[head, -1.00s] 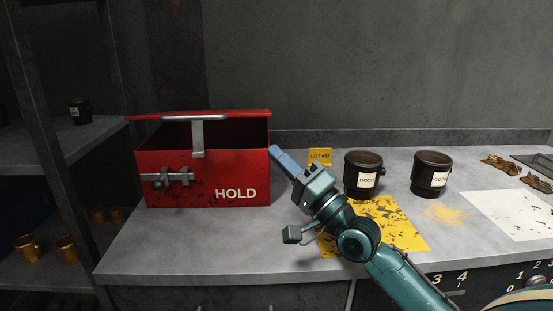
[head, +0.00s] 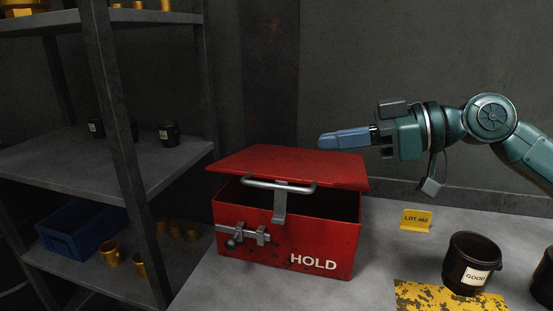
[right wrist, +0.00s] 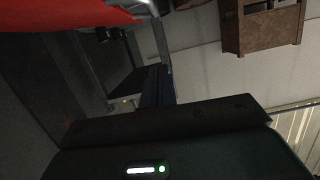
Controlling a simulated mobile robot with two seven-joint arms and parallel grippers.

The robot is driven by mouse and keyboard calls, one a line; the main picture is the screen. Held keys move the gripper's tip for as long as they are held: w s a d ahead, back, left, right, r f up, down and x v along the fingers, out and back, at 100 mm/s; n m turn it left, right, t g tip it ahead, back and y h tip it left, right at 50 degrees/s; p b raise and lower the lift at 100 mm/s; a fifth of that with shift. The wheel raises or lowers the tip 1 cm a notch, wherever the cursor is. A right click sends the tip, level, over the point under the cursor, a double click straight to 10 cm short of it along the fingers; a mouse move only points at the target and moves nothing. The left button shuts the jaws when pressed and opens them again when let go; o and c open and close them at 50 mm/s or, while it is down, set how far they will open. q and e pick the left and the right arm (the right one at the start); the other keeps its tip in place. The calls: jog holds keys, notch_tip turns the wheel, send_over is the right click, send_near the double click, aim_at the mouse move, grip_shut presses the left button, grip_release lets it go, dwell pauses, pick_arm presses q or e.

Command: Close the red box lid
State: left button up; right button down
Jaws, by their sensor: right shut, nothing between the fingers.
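The red box (head: 320,240), marked HOLD, stands on the grey bench with a latch on its front. Its red lid (head: 290,165) is partly open, tilted, with a dark gap at the front. A metal handle (head: 279,185) with a hanging hasp is at the lid's front edge. My right gripper (head: 325,141) is shut and empty, pointing left, above the lid's right rear part and seemingly apart from it. In the right wrist view a red surface, likely the lid (right wrist: 65,14), fills the top left. My left gripper is not in view.
A yellow LOT 482 sign (head: 416,220) and a black GOOD mug (head: 472,263) stand right of the box. A yellow stained sheet (head: 440,297) lies in front. A metal shelf (head: 85,165) with mugs and a blue bin (head: 80,231) stands at left.

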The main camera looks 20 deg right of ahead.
jog(key=p+x, duration=0.1)
jog(key=x, duration=0.1)
jog(key=p+x, duration=0.1)
jog(key=x, duration=0.2)
jog(key=p+x, duration=0.1)
jog(key=x, duration=0.2)
jog(key=shift+a+r, duration=0.1)
jog(key=shift+r, duration=0.15)
jog(key=shift+w+a+f+p, duration=0.35)
jog(key=shift+a+f+p, duration=0.05)
jog(key=shift+a, duration=0.2)
notch_tip(320, 180, down, 3)
jog(key=shift+s+d+r, duration=0.1)
jog(key=shift+d, duration=0.05)
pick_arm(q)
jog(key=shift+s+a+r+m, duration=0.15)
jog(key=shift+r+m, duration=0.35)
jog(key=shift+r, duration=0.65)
pick_arm(e)
jog(key=shift+f, duration=0.6)
